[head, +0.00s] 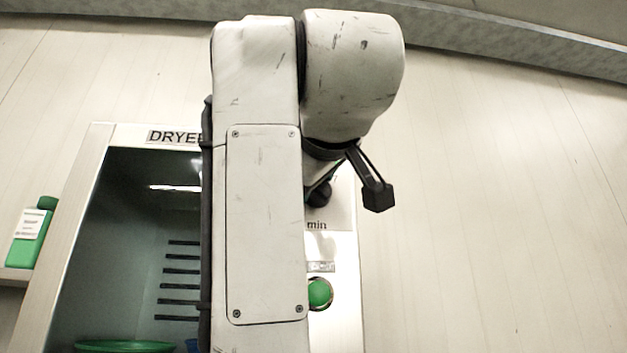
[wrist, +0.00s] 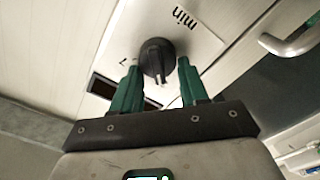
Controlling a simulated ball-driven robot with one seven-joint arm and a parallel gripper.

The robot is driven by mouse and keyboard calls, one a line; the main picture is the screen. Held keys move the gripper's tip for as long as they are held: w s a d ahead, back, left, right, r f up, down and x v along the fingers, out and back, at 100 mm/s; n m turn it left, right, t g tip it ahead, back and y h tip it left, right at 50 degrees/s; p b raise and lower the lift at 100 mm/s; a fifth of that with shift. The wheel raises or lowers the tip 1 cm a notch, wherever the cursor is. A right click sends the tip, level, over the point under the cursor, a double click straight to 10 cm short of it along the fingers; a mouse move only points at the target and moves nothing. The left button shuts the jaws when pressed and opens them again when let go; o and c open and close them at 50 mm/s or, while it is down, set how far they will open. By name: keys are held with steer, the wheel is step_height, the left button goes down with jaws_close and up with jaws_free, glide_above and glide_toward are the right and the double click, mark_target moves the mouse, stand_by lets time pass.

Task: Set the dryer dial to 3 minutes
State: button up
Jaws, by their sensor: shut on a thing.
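The dryer (head: 99,190) stands in front of me, with a dark open-looking chamber and a pale control panel on its right. The black dial (wrist: 157,57) sits on the panel between the fingers of my gripper (wrist: 160,66). The green fingers are shut on the dial, one on each side. "min" is printed beside it, and a "7" shows near the left finger. The other marks are partly hidden, and I cannot read which number the dial points to. In the head view the dial (head: 318,195) is partly covered by my arm.
A round green button (head: 319,292) sits lower on the panel. A metal handle (wrist: 293,42) stands out beside the panel in the wrist view. A green plate (head: 125,346) lies in the chamber. A green bottle (head: 30,232) stands left of the dryer. The wall at right is bare.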

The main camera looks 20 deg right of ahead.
stand_by(0.4)
steer(key=o, duration=1)
steer(key=shift+o, duration=0.2)
steer(key=shift+s+a, duration=0.1)
steer(key=b+v, duration=0.4)
steer(key=v, duration=0.6)
steer(key=shift+s, duration=0.3)
steer(key=shift+a, duration=0.1)
